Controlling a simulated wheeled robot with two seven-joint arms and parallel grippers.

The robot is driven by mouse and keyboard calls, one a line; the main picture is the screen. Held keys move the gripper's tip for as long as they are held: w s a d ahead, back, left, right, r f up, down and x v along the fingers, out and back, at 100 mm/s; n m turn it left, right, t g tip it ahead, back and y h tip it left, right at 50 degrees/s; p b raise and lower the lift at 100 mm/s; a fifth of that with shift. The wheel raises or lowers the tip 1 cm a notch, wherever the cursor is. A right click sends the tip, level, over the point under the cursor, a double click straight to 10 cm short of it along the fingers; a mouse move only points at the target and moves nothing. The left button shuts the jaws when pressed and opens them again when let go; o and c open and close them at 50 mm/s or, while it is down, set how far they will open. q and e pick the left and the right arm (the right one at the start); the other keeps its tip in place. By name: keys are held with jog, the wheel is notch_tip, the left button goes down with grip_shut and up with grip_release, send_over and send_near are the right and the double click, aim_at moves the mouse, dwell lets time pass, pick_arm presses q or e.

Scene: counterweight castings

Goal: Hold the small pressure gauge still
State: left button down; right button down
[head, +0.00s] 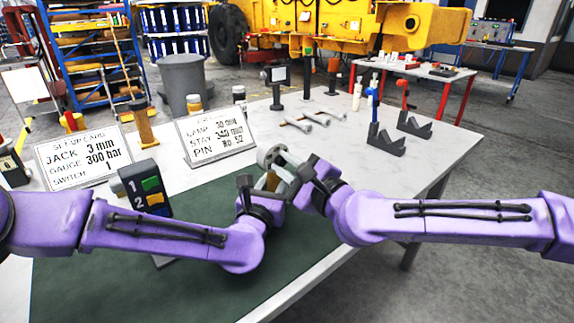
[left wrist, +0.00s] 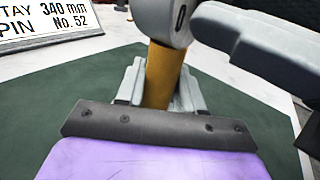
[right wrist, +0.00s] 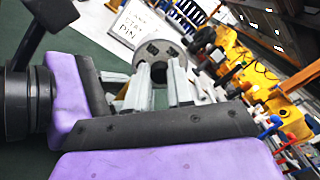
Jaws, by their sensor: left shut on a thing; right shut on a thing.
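The small pressure gauge (head: 267,154) stands out above the green mat, with a pale round head and a brass-coloured cylindrical body. My left gripper (head: 264,186) is shut on the brass body, which shows upright between its fingers in the left wrist view (left wrist: 162,75). My right gripper (head: 290,168) comes from the right and is shut at the pale head. In the right wrist view the head (right wrist: 158,54) is a grey disc at the fingertips, with dark marks on its face. The fingers hide part of it, and I cannot read a dial.
The green mat (head: 90,250) covers the near table. A setup card (head: 85,158), a second card (head: 216,136) and a block numbered 1 and 2 (head: 145,188) stand at left. Grey V-shaped stands (head: 385,142) and loose metal rods (head: 297,124) lie farther back. The table's right side is mostly clear.

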jog(key=shift+n, duration=1.6)
jog(key=c, duration=1)
grip_release()
jog(key=v, duration=1.2)
